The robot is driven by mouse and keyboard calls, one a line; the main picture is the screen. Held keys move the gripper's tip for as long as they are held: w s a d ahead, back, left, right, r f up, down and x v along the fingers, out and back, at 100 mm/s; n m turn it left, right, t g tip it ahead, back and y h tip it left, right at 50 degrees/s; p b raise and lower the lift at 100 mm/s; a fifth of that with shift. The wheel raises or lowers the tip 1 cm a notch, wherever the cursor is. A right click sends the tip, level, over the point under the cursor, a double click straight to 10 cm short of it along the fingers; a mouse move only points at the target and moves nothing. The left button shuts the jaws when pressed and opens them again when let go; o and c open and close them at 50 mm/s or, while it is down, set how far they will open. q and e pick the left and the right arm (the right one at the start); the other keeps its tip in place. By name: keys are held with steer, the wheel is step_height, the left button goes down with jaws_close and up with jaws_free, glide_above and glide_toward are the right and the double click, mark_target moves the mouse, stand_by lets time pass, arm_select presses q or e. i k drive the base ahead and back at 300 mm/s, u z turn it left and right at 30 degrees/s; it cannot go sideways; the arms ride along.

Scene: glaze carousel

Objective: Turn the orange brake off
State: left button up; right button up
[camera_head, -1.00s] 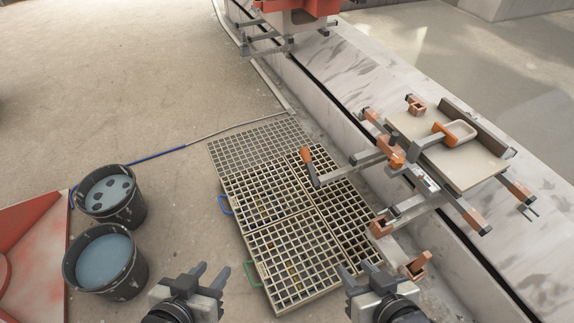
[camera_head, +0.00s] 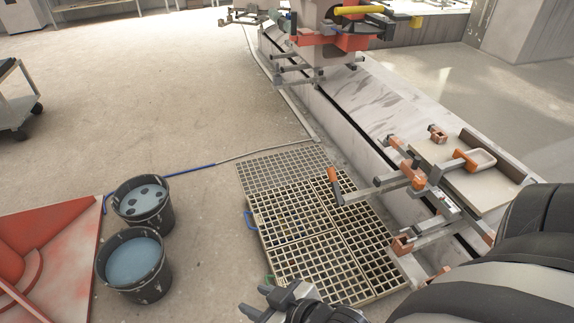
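An upright orange handle (camera_head: 333,176) sits on the end of a grey bar that juts left from the carousel arm, above the grating. Another orange grip (camera_head: 465,160) is on the pale tray frame at the right. I cannot tell from the picture which orange part is the brake. My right gripper (camera_head: 257,299) is at the bottom middle, its fingers pointing left, apart and empty. It is well below the upright handle in the picture and touches nothing visible. My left gripper is not in view.
My dark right arm covers the lower right and part of the carousel frame. A floor grating (camera_head: 283,172) lies in the middle. Two buckets (camera_head: 143,202) of bluish liquid and a red panel (camera_head: 50,240) are at left. A cart (camera_head: 15,108) stands far left. Open floor lies behind.

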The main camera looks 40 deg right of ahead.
mark_target(332, 178)
steer(key=u, duration=0.35)
steer(key=i, duration=0.95)
steer(key=z, duration=0.85)
steer(key=i, duration=0.55)
steer(key=z, duration=0.6)
